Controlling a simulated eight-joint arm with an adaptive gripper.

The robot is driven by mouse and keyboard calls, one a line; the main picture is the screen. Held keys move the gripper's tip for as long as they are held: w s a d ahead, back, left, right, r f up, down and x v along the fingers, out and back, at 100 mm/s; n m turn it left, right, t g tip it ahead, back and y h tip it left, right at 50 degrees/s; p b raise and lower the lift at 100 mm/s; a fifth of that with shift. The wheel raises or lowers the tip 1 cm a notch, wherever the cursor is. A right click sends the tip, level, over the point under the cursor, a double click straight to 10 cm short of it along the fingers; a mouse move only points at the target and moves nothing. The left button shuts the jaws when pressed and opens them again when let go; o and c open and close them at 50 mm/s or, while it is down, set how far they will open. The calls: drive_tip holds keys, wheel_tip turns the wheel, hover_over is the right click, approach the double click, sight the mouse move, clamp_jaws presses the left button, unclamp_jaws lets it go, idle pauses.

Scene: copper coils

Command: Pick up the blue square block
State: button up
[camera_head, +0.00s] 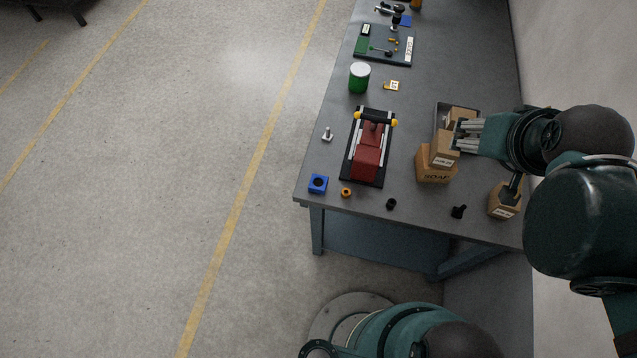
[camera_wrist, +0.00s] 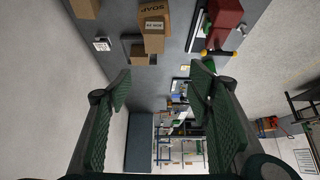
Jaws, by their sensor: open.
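The blue square block (camera_head: 318,184) has a round dark hole in its top. It sits at the near left corner of the grey workbench (camera_head: 330,160) in the head view. My gripper (camera_head: 461,136) is at the right, near the cardboard boxes and well apart from the block. In the wrist view its two green ribbed fingers (camera_wrist: 162,82) are spread wide with nothing between them. I cannot make out the block in the wrist view.
A red vise-like fixture (camera_head: 368,150) stands between the block and the boxes. A soap box (camera_head: 436,172) and other boxes sit by my gripper. An orange ring (camera_head: 346,192), a silver bolt (camera_head: 327,134) and a black cap (camera_head: 391,204) lie near the block. A green can (camera_head: 359,78) stands farther back.

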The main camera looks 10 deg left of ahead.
drive_tip(key=m+g+b, duration=0.7)
drive_tip(key=m+b, duration=0.2)
drive_tip(key=m, duration=0.9)
approach(317, 183)
drive_tip(key=shift+w+d+f, duration=0.1)
drive_tip(key=shift+w+d, duration=0.1)
drive_tip(key=shift+d, duration=0.1)
drive_tip(key=shift+s+a+f, duration=0.15)
drive_tip(key=shift+a+f, duration=0.05)
drive_tip(key=shift+f, duration=0.1)
drive_tip(key=shift+f, duration=0.1)
drive_tip(key=shift+f, duration=1.2)
